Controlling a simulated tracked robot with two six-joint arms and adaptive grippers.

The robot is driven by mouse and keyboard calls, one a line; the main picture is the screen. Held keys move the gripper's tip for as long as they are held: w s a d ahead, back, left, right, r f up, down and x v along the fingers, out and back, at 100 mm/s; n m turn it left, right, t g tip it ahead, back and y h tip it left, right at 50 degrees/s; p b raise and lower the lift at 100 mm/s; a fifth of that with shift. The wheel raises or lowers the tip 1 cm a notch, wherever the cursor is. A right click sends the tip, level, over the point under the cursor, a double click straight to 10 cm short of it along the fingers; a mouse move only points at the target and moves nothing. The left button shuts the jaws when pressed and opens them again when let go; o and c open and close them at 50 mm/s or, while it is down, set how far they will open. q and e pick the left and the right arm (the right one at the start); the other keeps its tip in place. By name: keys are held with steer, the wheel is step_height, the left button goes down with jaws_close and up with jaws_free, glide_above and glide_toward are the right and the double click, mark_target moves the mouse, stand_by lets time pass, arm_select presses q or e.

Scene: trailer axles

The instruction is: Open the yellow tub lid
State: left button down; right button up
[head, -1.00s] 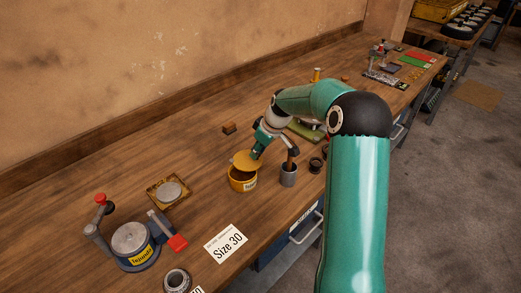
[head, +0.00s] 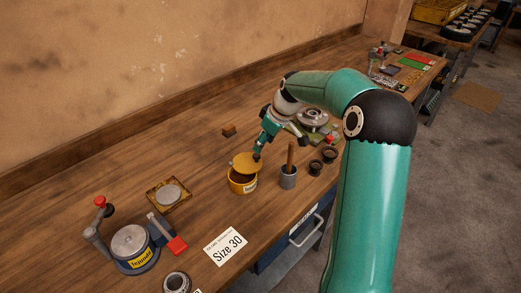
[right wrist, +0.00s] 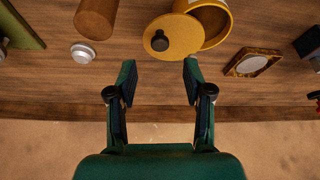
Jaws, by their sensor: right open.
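The yellow tub (head: 243,183) stands on the wooden bench with its mouth partly uncovered and dark inside. Its yellow lid (head: 245,161) sits askew at the rim, off the opening. In the right wrist view, the lid (right wrist: 180,30) with its black knob (right wrist: 160,41) lies beside and partly over the open tub (right wrist: 212,20). My right gripper (head: 257,155) is close to the lid in the head view. In the right wrist view, its jaws (right wrist: 160,80) are apart and empty, with the knob beyond the fingertips. My left gripper is not in view.
A grey pot (head: 288,181) with an upright wooden handle stands right of the tub. A square tray with a grey disc (head: 168,194) and a Tejundi tin (head: 131,242) are to the left. A Size 30 card (head: 225,246) lies in front. A small brown block (head: 229,130) lies behind.

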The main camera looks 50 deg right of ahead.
steer(key=v, duration=0.5)
steer(key=shift+s+r, duration=0.1)
steer(key=shift+r, duration=0.1)
